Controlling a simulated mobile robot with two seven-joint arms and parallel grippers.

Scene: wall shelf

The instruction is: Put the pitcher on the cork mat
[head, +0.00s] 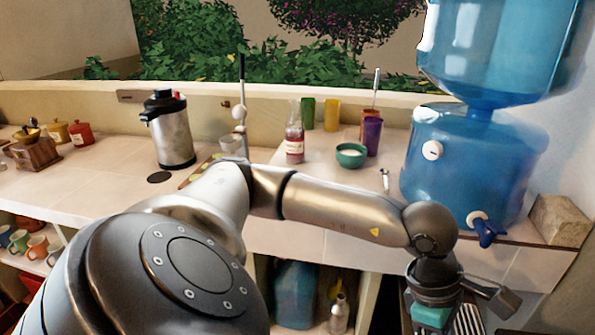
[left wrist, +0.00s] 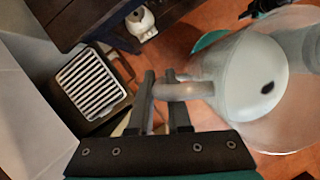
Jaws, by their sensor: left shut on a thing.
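In the left wrist view my left gripper (left wrist: 163,100) is shut on the handle of a pale, partly see-through vessel that looks like the pitcher (left wrist: 250,72). Its rounded body fills the right of that view and is cut off by the edge. In the head view my left arm reaches across the counter to the lower right, where its wrist (head: 435,290) shows. Its fingertips and the pitcher cannot be made out there. My right gripper is not in view.
A big blue water dispenser (head: 470,165) stands on the counter at right, beside a tan block (head: 561,220). A steel flask (head: 170,132), a bottle (head: 294,135), colored cups and a green bowl (head: 351,155) stand further back. A slatted grate (left wrist: 93,82) lies low, left of the gripper.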

